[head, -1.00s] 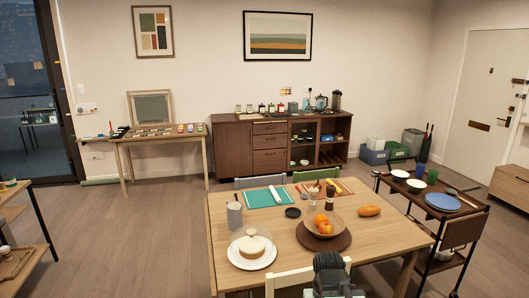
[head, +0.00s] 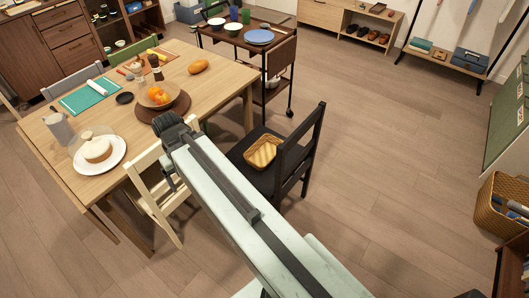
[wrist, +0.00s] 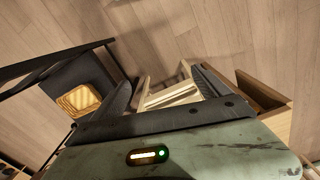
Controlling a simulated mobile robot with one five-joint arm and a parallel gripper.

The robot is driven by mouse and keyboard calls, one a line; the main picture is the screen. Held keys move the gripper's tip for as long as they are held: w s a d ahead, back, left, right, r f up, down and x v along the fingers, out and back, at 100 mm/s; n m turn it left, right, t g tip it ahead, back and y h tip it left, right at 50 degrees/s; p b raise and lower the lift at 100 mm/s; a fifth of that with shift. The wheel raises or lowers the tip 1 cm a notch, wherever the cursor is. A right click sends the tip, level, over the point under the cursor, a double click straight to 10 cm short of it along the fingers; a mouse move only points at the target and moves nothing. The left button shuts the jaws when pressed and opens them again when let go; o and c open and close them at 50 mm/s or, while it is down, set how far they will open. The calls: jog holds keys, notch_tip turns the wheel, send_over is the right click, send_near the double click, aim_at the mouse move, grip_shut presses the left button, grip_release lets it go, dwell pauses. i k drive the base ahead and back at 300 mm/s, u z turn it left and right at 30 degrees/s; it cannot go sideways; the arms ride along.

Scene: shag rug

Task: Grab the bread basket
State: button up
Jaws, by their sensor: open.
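A small tan woven bread basket (head: 262,152) sits on the seat of a black chair (head: 300,150), to the right of the dining table, in the head view. It also shows at the left of the wrist view (wrist: 79,101), on the dark seat. My gripper (wrist: 162,88) is open and empty, with its two dark fingers apart. My arm passes just left of the basket, which is in plain sight.
A dark trolley (head: 275,70) stands behind. The floor right of the black chair is clear.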

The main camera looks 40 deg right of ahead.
aim_at(261, 154)
jog(key=k, duration=0.55)
jog(key=u, duration=0.55)
jog(key=i, duration=0.9)
jog(key=u, duration=0.4)
